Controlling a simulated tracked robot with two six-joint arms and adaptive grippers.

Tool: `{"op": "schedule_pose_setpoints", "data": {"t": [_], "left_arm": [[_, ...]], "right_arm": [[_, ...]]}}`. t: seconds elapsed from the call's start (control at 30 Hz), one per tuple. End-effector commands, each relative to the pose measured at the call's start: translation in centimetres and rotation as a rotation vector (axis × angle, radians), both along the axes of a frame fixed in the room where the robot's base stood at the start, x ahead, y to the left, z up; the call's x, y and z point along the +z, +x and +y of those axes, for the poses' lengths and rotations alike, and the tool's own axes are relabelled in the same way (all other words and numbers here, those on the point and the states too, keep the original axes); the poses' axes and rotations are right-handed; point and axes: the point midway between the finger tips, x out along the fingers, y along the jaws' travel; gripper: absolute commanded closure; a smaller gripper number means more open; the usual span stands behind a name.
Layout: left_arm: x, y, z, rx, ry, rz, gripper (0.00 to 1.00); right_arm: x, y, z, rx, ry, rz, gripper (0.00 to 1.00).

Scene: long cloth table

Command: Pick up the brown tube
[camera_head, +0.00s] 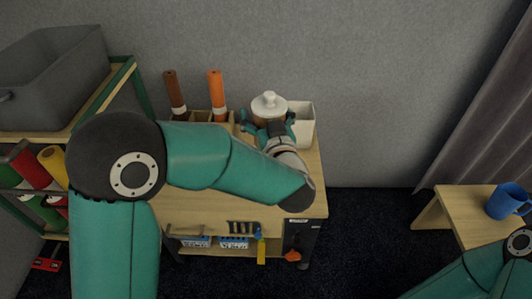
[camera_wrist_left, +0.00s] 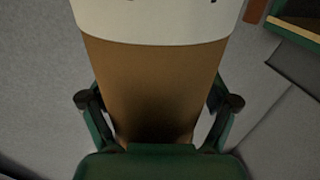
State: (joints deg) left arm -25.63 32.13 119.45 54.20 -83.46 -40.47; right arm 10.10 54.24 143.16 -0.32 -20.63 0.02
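The brown tube (camera_head: 174,93) stands upright in a wooden holder at the back of the table, with a pale band near its lower part. A sliver of brown (camera_wrist_left: 255,11) at the top right of the left wrist view may be the same tube. My left gripper (camera_head: 268,122) is to the right of the tube, with its fingers spread on both sides of a tan jar with a white lid (camera_head: 269,103). The jar (camera_wrist_left: 152,85) fills the middle of the left wrist view and hides the fingertips, so contact is unclear. My right gripper is out of view.
An orange tube (camera_head: 216,95) stands between the brown tube and the jar. A white square container (camera_head: 302,124) is just right of the jar. A shelf with a grey bin (camera_head: 55,75) is at left. A blue mug (camera_head: 506,201) sits on a small table at right.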

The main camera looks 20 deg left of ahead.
Motion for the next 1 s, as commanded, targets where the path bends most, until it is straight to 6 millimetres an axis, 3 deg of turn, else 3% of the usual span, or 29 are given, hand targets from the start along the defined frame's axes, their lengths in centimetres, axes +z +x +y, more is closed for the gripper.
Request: {"op": "schedule_pose_setpoints", "data": {"t": [0.07,0.43,0.77,1.0], "left_arm": [[0.0,0.1,-0.2,-0.004,0.0,0.0,0.3],[-0.1,0.1,-0.4,-0.008,-0.001,0.001,0.91],[0.7,0.1,-0.5,-0.008,-0.001,-0.003,0.91],[4.6,0.1,-0.5,-0.008,-0.003,-0.005,0.91]], "right_arm": [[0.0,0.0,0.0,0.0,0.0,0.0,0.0],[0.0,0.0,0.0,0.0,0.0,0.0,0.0],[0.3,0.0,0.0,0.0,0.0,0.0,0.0],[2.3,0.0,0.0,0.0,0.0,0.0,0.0]]}}
